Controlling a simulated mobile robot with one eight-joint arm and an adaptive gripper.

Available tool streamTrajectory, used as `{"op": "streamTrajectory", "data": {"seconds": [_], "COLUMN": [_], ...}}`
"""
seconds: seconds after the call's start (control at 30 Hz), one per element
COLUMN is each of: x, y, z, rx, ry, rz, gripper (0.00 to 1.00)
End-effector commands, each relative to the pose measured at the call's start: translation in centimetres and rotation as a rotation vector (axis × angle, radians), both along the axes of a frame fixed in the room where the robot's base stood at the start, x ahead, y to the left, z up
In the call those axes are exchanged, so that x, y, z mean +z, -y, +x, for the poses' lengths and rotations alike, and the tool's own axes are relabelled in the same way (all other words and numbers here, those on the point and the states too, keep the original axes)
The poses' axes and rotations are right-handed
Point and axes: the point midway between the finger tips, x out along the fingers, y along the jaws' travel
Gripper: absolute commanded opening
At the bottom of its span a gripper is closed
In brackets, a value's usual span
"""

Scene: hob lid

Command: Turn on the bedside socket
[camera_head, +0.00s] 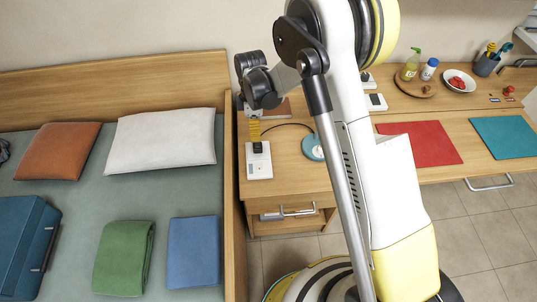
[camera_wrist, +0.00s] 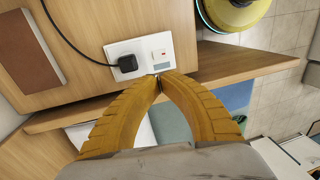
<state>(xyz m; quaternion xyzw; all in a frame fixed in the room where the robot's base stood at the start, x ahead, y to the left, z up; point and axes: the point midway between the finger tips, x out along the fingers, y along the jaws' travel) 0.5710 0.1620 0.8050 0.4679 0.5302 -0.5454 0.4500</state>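The bedside socket (camera_head: 259,170) is a white plate on the wooden bedside top, just right of the bed. It also shows in the wrist view (camera_wrist: 116,50). A black plug (camera_wrist: 127,63) with a dark cable sits in its left part. A small rocker switch (camera_wrist: 160,54) with a reddish mark is on its right part. My gripper (camera_wrist: 158,76) has its yellow fingertips together and nothing visible between them. In the wrist view the tips overlap the plate's near edge, just below the switch. I cannot tell whether they touch. In the head view my gripper (camera_head: 254,138) is at the plug end of the plate.
A teal round object (camera_head: 313,148) stands to the right, near the cable. A brown flat object (camera_wrist: 28,50) lies on the bedside top. The wooden bed side (camera_head: 232,190) rises at the left. Another white plate (camera_head: 376,102) is farther right, beyond my arm.

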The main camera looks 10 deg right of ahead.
Motion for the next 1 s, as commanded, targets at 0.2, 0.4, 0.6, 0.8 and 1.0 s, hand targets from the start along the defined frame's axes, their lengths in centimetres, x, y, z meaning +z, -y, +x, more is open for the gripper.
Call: {"op": "streamTrajectory", "data": {"seconds": [0.2,0.4,0.6,0.8,1.0], "x": [0.0,-0.9,-4.4,-8.8,-12.2], "y": [0.0,0.0,0.0,0.0,0.0], "z": [0.0,-0.1,-0.6,-1.3,-1.9], "rx": [0.0,-0.001,-0.001,-0.001,-0.001], "ry": [-0.001,0.0,0.0,0.0,0.0], "rz": [0.0,0.0,0.0,0.0,-0.001], "gripper": [0.0,0.0,0.0,0.0,0.0]}}
